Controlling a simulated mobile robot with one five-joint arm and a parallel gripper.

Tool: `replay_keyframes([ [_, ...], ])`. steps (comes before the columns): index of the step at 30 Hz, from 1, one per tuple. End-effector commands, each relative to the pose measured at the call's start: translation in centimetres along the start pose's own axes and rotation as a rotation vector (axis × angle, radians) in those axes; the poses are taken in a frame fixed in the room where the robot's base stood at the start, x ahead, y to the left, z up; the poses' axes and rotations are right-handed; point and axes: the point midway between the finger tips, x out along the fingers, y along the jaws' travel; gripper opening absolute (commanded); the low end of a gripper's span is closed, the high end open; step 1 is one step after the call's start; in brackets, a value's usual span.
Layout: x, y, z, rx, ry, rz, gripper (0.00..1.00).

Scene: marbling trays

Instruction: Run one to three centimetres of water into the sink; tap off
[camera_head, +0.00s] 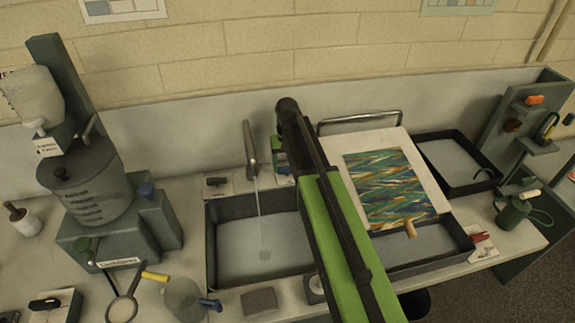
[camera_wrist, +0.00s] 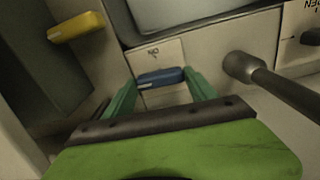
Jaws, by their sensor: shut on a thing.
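Water runs in a thin stream from the grey tap (camera_head: 250,150) into the dark-rimmed sink (camera_head: 208,235). A pale bottom with a round drain shows in the sink; I cannot tell the water's depth. My gripper (camera_wrist: 162,88) reaches behind the sink, right of the tap in the head view. In the wrist view its green fingers are shut on a blue tap lever (camera_wrist: 160,77) above a plate with small lettering. The tap's grey spout (camera_wrist: 255,72) is beside it, apart from the fingers. My arm hides the lever in the head view and the sink's right part.
A dark lever on a small plate (camera_head: 217,184) stands left of the tap. A marbled sheet on a board (camera_head: 385,185) lies over a tray to the right. A grey dispenser (camera_head: 90,190) stands left. A watering jug (camera_head: 183,298) and grey block (camera_head: 259,300) lie at the front.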

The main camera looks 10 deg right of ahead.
Motion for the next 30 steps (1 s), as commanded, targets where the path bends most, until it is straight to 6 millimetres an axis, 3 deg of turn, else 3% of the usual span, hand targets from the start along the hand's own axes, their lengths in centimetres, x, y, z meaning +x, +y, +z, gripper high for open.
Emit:
replay_keyframes([
  [21, 0.03, 0.00, 0.11, -0.072, -0.003, 0.001, 0.25],
  [22, 0.03, 0.00, 0.11, -0.072, -0.003, 0.001, 0.69],
  [26, 0.02, 0.00, 0.08, -0.072, -0.002, 0.001, 0.86],
  [30, 0.02, -0.01, 0.05, -0.071, -0.001, 0.000, 0.87],
])
